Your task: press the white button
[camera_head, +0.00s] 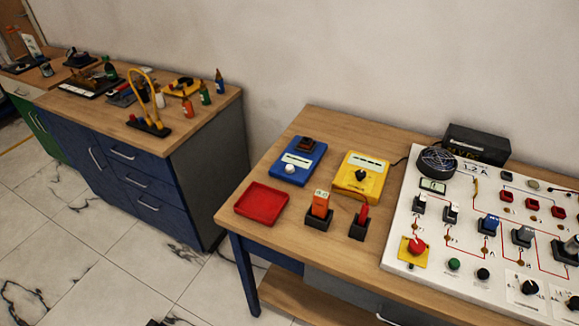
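A small round white button (290,169) sits on the front part of a blue box (306,151) on the wooden table (330,117). The box also has a white label strip and a dark brown block at its back end. A pale round button (533,184) also shows on the white panel (398,238) at the right; it looks cream or off-white. Nothing covers either one. Whether either is pressed in cannot be told. My gripper is not in view.
A red tray (262,203) lies in front of the blue box, and a yellow meter (360,175) stands to its right. Black holders with an orange device (320,203) and a red-handled tool (363,214) stand nearer the front. A blue cabinet (150,180) stands left across a floor gap.

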